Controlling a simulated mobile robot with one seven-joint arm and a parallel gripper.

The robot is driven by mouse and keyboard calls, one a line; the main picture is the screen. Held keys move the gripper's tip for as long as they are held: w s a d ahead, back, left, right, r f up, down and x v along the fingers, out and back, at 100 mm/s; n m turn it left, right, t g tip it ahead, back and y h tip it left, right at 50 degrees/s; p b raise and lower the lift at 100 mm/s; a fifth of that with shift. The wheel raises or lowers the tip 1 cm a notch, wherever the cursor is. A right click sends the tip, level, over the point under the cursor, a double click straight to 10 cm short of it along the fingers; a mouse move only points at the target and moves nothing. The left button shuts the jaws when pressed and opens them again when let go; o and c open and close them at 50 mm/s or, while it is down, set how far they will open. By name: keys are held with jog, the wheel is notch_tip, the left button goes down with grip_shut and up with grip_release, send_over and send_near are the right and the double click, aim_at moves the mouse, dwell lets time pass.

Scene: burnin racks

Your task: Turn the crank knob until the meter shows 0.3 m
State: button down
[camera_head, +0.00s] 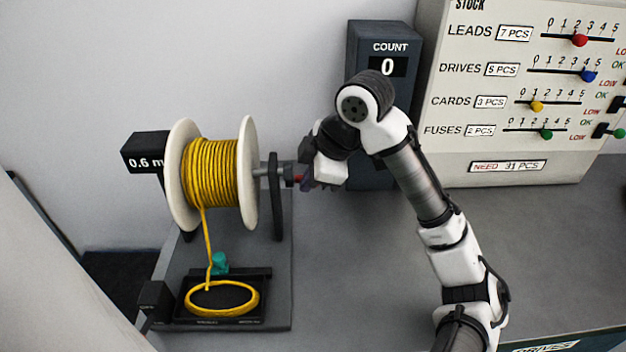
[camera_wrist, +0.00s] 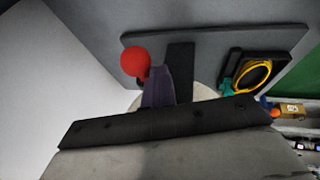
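The meter (camera_head: 145,157) is a black box at the left that reads 0.6 m. Beside it stands a reel (camera_head: 248,170) with white flanges, wound with yellow cable (camera_head: 212,172). The crank (camera_head: 272,171) is at the reel's right end. Its red knob (camera_head: 298,179) is mostly hidden by my gripper (camera_head: 308,179) in the head view. In the wrist view the round red knob (camera_wrist: 135,62) shows right beside a purple finger of my gripper (camera_wrist: 158,86). Whether the fingers touch or hold the knob, I cannot tell.
A cable strand runs from the reel down to a yellow coil in a black tray (camera_head: 250,318), near a teal piece (camera_head: 220,263). A count box (camera_head: 390,88) reading 0 and a stock board (camera_head: 515,150) stand behind my arm.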

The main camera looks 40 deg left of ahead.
jog(key=shift+s+a+f, duration=0.1)
jog(key=shift+a+f, duration=0.45)
jog(key=shift+a, duration=0.05)
jog(key=shift+r, duration=0.1)
jog(key=shift+w+a+r+p, duration=0.35)
jog(key=shift+w+r+p, duration=0.15)
jog(key=shift+p, duration=0.15)
jog(key=shift+w+a+r+p, duration=0.3)
jog(key=shift+w+r+p, duration=0.2)
jog(key=shift+p, duration=0.15)
jog(key=shift+r, duration=0.15)
